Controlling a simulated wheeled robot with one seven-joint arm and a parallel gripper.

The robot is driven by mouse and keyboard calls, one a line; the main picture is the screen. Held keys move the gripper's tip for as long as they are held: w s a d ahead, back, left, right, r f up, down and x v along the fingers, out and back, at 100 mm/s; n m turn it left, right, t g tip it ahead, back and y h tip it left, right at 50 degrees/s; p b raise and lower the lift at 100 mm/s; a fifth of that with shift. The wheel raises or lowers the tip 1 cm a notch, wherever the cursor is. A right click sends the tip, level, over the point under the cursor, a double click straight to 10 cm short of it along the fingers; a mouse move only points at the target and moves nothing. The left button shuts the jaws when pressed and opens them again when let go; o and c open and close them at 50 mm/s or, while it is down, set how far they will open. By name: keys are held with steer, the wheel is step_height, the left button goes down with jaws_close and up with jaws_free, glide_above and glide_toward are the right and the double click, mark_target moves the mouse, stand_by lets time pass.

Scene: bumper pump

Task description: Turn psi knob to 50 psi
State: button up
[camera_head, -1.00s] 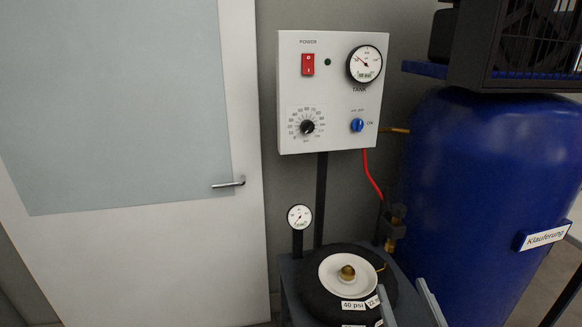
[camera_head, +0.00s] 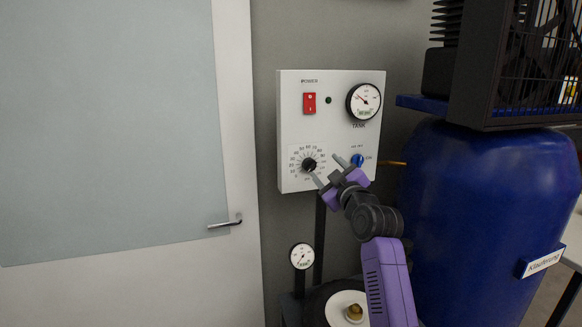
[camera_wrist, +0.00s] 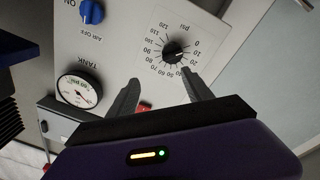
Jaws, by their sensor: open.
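The psi knob (camera_head: 309,165) is a small black dial with a printed number scale around it, low on the left of the white control panel (camera_head: 335,130). In the wrist view the knob (camera_wrist: 174,52) and its scale appear upside down, just beyond the fingertips. I cannot read its setting for sure. My gripper (camera_head: 328,170) is open and empty in front of the panel, with its left fingertip close to the knob's lower right. In the wrist view my gripper (camera_wrist: 160,76) has its two fingers spread, the knob showing past the gap towards the right finger.
A blue air knob (camera_head: 357,160) sits right of my fingers. A red power switch (camera_head: 309,102) and tank gauge (camera_head: 363,101) are above. A small gauge (camera_head: 302,256) stands below the panel. A blue tank (camera_head: 485,205) stands close on the right, a door (camera_head: 110,150) on the left.

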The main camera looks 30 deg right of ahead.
mark_target(312, 168)
steer(key=shift+n+y, duration=0.4)
steer(key=shift+n, duration=0.5)
steer(key=shift+w+d+f+p, duration=0.2)
steer(key=shift+w+f+p, duration=0.15)
steer(key=shift+w, duration=0.95)
steer(key=shift+w+d+f+p, duration=0.3)
steer(key=shift+w+f, duration=0.15)
steer(key=shift+w, duration=0.9)
steer(key=shift+w+d+f+p, duration=0.15)
steer(key=shift+w+f+p, duration=0.2)
steer(key=shift+w, duration=0.95)
steer(key=shift+c, duration=0.2)
jaws_close()
steer(key=shift+f, duration=0.1)
